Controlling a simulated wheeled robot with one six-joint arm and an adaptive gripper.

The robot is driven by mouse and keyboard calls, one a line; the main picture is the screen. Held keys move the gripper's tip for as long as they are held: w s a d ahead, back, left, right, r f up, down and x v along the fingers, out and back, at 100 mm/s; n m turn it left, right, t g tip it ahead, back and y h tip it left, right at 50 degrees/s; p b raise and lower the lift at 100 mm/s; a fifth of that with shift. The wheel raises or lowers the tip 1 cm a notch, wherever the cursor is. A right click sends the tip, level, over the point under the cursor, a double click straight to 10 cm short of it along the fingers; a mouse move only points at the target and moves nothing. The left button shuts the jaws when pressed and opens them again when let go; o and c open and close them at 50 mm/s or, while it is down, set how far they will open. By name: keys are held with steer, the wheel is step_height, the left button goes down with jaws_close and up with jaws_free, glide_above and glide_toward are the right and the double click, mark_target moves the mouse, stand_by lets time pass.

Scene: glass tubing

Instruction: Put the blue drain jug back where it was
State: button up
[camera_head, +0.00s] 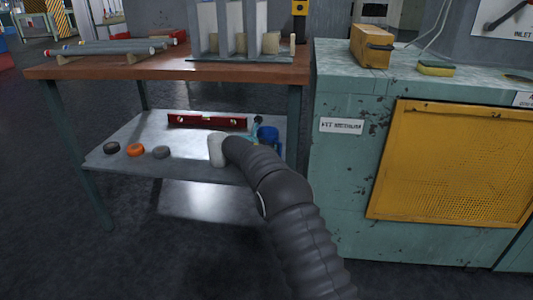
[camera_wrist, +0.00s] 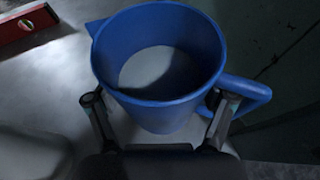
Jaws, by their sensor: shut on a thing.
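The blue drain jug (camera_wrist: 160,112) fills the middle of the wrist view, seen from above at a tilt, with its spout at the upper left and its handle (camera_wrist: 250,92) at the right. My gripper (camera_wrist: 165,105) has one finger on each side of the jug and is shut on its body. In the head view the jug (camera_head: 268,135) shows small at the right end of the lower shelf (camera_head: 195,172), partly hidden by my arm. I cannot tell whether its base touches the shelf. The fingertips are hardly visible in the head view.
A red spirit level (camera_head: 207,121) lies on the shelf's back part; it also shows in the wrist view (camera_wrist: 25,28). Several tape rolls, one orange (camera_head: 135,150), lie at the front left. A table leg (camera_head: 293,125) and a green cabinet (camera_head: 340,190) stand close at the right.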

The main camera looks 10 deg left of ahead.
steer(key=shift+a+f, duration=0.1)
steer(key=shift+f, duration=1.7)
steer(key=shift+f, duration=0.1)
steer(key=o, duration=1.6)
steer(key=shift+f, duration=0.1)
steer(key=shift+r, duration=0.2)
steer(key=v, duration=1.2)
